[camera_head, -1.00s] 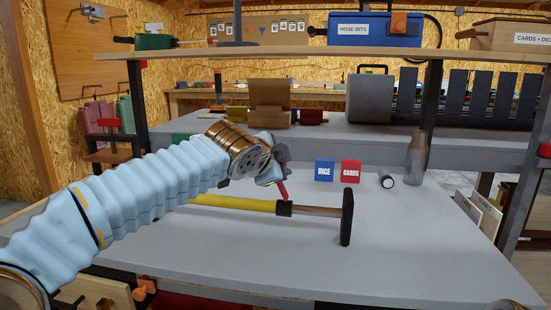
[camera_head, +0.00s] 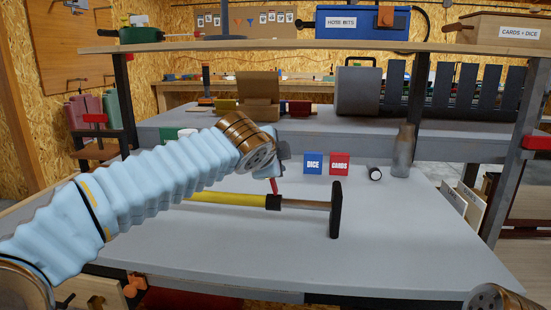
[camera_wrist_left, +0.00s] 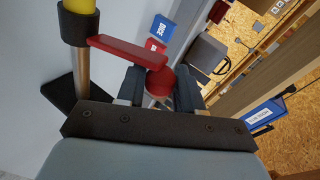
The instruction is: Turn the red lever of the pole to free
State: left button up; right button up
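The pole lies on the grey bench, with a yellow tube (camera_head: 228,198), a black collar (camera_head: 273,202), a bare metal rod (camera_head: 305,205) and an upright black foot (camera_head: 335,210). The red lever (camera_head: 273,186) stands up from the collar. In the left wrist view the lever (camera_wrist_left: 128,51) reaches from the collar (camera_wrist_left: 75,26) to a red knob at its end. My left gripper (camera_wrist_left: 160,90) has its two dark fingers on either side of that knob, and the knob fills the gap. In the head view my wrist partly hides the fingers. My right gripper is out of view.
A blue DICE box (camera_head: 313,164), a red CARDS box (camera_head: 340,164), a small cylinder (camera_head: 374,173) and a grey bottle (camera_head: 402,152) stand behind the pole. A shelf (camera_head: 300,44) with a HOSE BITS case (camera_head: 368,23) crosses above. The bench front is clear.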

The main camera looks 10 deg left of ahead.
pick_arm(q)
jog(key=shift+o, duration=1.4)
jog(key=shift+s, duration=0.1)
jog(key=b+v, duration=0.1)
jog(key=v, duration=1.2)
jog(key=shift+s, duration=0.3)
jog(key=shift+a+r, duration=0.1)
jog(key=shift+r, duration=0.05)
